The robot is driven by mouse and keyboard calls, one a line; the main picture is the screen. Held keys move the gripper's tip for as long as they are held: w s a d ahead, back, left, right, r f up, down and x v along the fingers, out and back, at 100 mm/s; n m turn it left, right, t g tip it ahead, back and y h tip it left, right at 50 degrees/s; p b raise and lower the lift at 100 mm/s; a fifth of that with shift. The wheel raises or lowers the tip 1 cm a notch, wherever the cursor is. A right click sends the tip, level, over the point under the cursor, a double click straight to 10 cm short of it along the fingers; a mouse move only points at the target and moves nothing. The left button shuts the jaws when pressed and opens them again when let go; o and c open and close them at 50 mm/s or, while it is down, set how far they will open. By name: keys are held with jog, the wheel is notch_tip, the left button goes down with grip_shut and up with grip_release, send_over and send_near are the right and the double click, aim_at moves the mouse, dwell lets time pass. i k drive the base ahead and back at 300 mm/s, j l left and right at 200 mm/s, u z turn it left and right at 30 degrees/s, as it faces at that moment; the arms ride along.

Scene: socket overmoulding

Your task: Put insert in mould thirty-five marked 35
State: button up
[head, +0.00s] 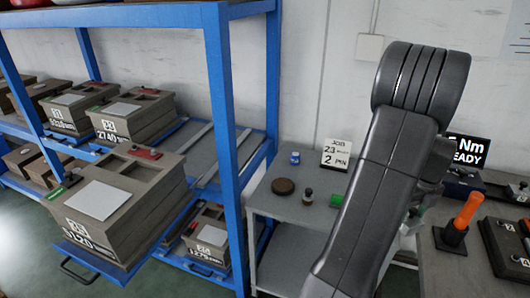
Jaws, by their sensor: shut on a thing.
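A grey-brown mould block (150,205) sits on a pulled-out blue drawer at the lower left. Its front plate carries a two-digit number that I cannot read surely, with what looks like 5120 below. A pale plate (97,200) covers part of its top, and recesses show behind it. A red piece and a green piece lie at its top edges. My arm rises across the right side and bends down behind itself. My gripper and anything in it are hidden behind the arm. I cannot make out the insert.
Other numbered moulds (140,120) stand on the blue rack (222,120), some lower down. A grey bench (270,205) holds a dark round disc (283,187), a small blue jar (295,158) and a job card (336,154). An orange-handled tool (466,210) stands at right.

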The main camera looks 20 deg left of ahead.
aim_at(115, 167)
jog(key=l+u, duration=0.15)
jog(key=u, duration=0.35)
jog(key=l+u, duration=0.1)
jog(key=u, duration=0.4)
jog(key=k+l+u, duration=0.1)
jog(key=u, duration=0.4)
